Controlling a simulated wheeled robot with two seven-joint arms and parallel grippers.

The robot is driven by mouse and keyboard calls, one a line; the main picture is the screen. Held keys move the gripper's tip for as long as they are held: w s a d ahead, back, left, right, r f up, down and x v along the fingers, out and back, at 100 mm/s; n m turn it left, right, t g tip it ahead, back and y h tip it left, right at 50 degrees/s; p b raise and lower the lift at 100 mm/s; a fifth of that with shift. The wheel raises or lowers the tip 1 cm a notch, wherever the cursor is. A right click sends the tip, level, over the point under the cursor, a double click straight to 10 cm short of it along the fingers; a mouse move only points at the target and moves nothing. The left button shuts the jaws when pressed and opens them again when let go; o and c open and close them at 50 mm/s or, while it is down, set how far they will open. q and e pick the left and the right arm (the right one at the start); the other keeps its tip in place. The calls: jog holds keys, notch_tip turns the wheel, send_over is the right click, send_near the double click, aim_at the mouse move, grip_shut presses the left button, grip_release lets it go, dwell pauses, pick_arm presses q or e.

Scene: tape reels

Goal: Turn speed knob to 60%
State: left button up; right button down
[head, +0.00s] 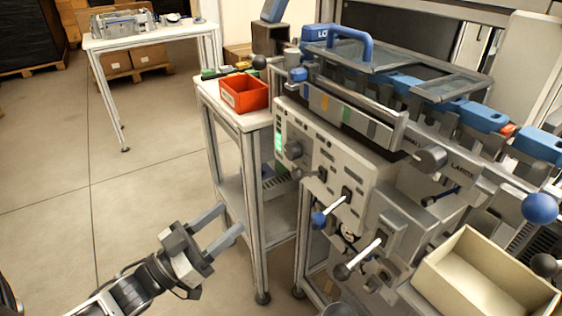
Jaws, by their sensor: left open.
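The machine's control panel (325,165) faces me at the centre, grey-white with switches, levers and a green lit display (279,145) at its left end. A dark round knob (293,150) sits beside the display; a larger grey knob (430,158) sits further right. I cannot read which is the speed knob, nor any setting. My left gripper (222,225) is open and empty, low and left of the panel, its fingers pointing up and right toward the side table's legs. It is apart from every knob. My right gripper is not in view.
A side table with a red bin (244,92) stands left of the machine. Levers with a blue ball (319,220) and a dark ball (341,271) stick out from the panel. A cream open box (455,240) is at lower right. The floor (130,200) at left is clear.

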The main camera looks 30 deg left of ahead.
pick_arm(q)
notch_tip(320, 180, up, 2)
jog(key=a+r+m+h, duration=0.1)
jog(key=m+h, duration=0.1)
jog(key=h, duration=0.1)
jog(key=p, duration=0.2)
send_near(288, 156)
jog(key=x, duration=0.8)
jog(key=shift+w+d+r, duration=0.15)
jog(key=shift+w+r, duration=0.1)
jog(key=shift+w, duration=0.05)
jog(key=c, duration=1)
